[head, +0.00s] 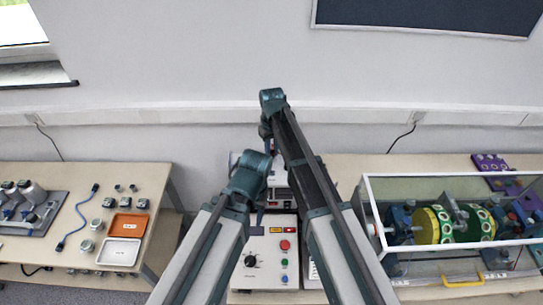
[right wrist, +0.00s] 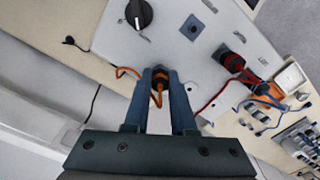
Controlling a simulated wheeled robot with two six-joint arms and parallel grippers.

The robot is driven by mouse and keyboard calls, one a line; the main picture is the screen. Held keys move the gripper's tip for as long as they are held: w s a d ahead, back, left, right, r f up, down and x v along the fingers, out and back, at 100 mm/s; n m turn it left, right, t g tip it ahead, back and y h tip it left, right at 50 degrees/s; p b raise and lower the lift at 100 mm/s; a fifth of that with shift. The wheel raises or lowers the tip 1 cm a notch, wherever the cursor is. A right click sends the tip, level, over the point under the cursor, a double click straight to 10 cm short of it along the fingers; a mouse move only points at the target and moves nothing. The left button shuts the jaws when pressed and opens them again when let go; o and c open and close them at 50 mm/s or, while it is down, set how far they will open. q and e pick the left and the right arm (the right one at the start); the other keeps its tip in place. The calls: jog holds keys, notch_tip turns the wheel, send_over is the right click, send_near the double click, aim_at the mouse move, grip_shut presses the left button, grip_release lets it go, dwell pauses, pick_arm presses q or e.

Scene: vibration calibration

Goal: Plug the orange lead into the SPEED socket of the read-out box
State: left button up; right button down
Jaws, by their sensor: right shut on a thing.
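My right gripper (head: 269,148) points down at the back of the middle bench. In the right wrist view its blue fingers (right wrist: 161,92) are shut on the dark and orange plug of the orange lead (right wrist: 159,82). The lead's thin cord (right wrist: 126,71) loops out to the left. A light box with a display, probably the read-out box (head: 279,193), stands behind the control box, partly hidden by my arms. I cannot make out the SPEED socket or whether the plug touches it. My left arm reaches to the middle; its gripper is mostly hidden and its jaws cannot be judged.
A control box (head: 268,257) with a black knob and coloured buttons stands in front. A clear-walled rig (head: 455,252) with yellow-green discs is at the right. The left table (head: 60,188) holds a blue cable, an orange tray (head: 128,225) and a white tray (head: 118,252).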

aim_at(272, 151)
jog(key=shift+r, duration=0.1)
jog(key=shift+r+p, duration=1.75)
jog(key=shift+s+r, duration=0.15)
jog(key=shift+s, duration=0.8)
jog(key=s, duration=0.2)
jog(key=s+r+p, duration=0.1)
jog(key=s, duration=0.1)
jog(key=shift+s, duration=0.25)
notch_tip(272, 151, down, 2)
jog(key=shift+s+b, duration=0.15)
jog(key=shift+b, duration=0.7)
jog(key=shift+f+b, duration=0.7)
jog(key=shift+f, duration=0.05)
